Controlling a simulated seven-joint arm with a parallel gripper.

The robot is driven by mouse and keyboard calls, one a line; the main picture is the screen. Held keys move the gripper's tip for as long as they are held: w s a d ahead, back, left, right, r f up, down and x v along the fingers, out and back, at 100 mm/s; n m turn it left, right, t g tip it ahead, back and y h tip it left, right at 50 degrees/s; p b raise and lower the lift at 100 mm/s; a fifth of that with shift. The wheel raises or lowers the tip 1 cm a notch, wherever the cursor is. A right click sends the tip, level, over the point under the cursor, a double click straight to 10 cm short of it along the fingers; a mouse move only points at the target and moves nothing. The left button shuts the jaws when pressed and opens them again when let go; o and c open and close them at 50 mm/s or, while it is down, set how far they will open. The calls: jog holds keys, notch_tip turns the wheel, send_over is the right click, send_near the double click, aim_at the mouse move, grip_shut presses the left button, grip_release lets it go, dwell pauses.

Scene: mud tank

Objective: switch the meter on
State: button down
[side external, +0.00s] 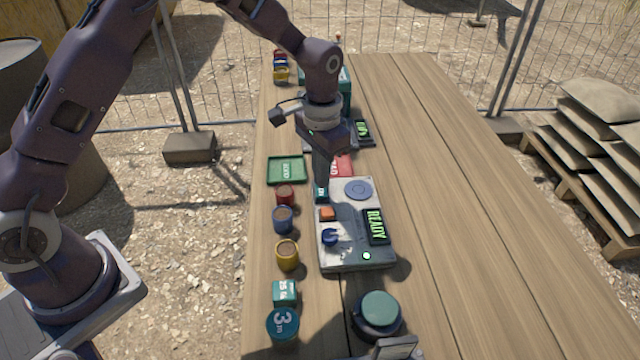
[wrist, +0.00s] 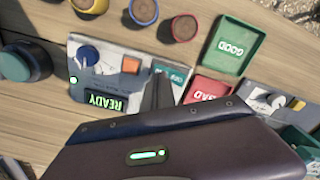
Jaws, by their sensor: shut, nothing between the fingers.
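A grey instrument box (side external: 345,258) sits on the table with a lit green READY display (side external: 376,227), a lit green lamp (side external: 366,256), an orange square button (side external: 327,214), a blue knob (side external: 330,237) and a round blue pad (side external: 358,189). In the wrist view its READY display (wrist: 105,101), orange button (wrist: 131,65) and knob (wrist: 88,55) show. A second grey device (wrist: 262,100) with a dial stands beyond; its lit display (side external: 362,129) is partly readable. I cannot tell which one is the meter. My gripper (side external: 322,182) is shut and empty, pointing down by a teal labelled block (wrist: 176,72) at the box's far end.
Red (side external: 285,195), blue (side external: 283,220) and yellow (side external: 287,255) cups stand left of the box. A green GOOD tray (side external: 287,170) and a red BAD tray (side external: 343,166) lie beyond. A large teal-topped button (side external: 379,309) stands in front. The table's right side is clear.

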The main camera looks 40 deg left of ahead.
jog(key=shift+r, duration=2.65)
notch_tip(320, 180, up, 8)
jog(key=t, duration=0.1)
send_over(321, 193)
jog(key=s+a, duration=0.2)
jog(key=s, duration=0.2)
jog(key=s+a+r+n+t, duration=0.2)
jog(key=s+r, duration=0.6)
jog(key=s, duration=0.1)
jog(key=s+a+n+t, duration=0.1)
jog(key=s+t, duration=0.1)
jog(key=s, duration=1.4)
jog(key=shift+a+f+t, duration=0.15)
jog(key=shift+a+t, duration=0.15)
